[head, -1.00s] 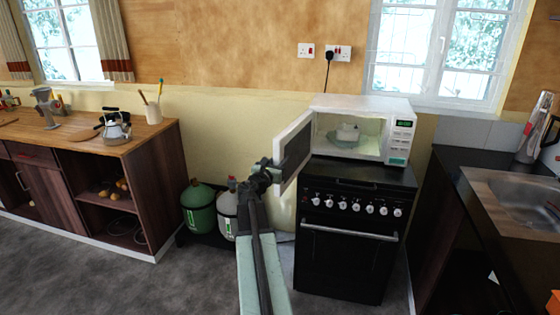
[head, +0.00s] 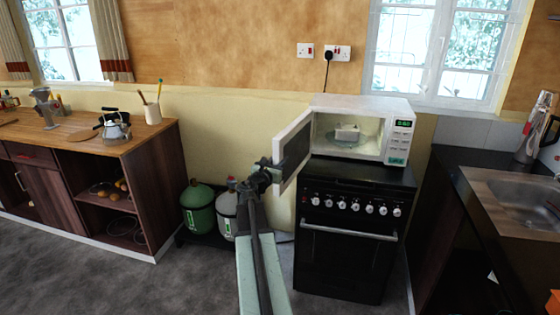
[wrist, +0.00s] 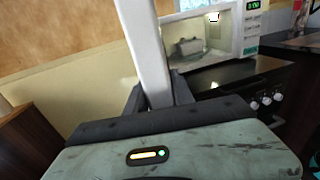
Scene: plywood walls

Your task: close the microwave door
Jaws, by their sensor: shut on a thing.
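The white microwave (head: 362,108) stands on the black stove in the head view, with its front open. Its door (head: 292,148) swings out to the left of the opening, with a dark window panel. A pale item (head: 347,133) sits inside the cavity. My gripper (head: 272,170) is at the door's outer edge, low down. In the wrist view the microwave (wrist: 205,40) is behind at the right, and the door's white edge (wrist: 147,45) stands between the fingers of my gripper (wrist: 158,95), which is shut on it.
The black stove (head: 345,235) with several knobs is below the microwave. A green gas cylinder (head: 197,208) and a grey one (head: 227,215) stand at the left of my arm. A sink counter (head: 480,200) is at the right. Grey floor (head: 120,285) lies open at the left.

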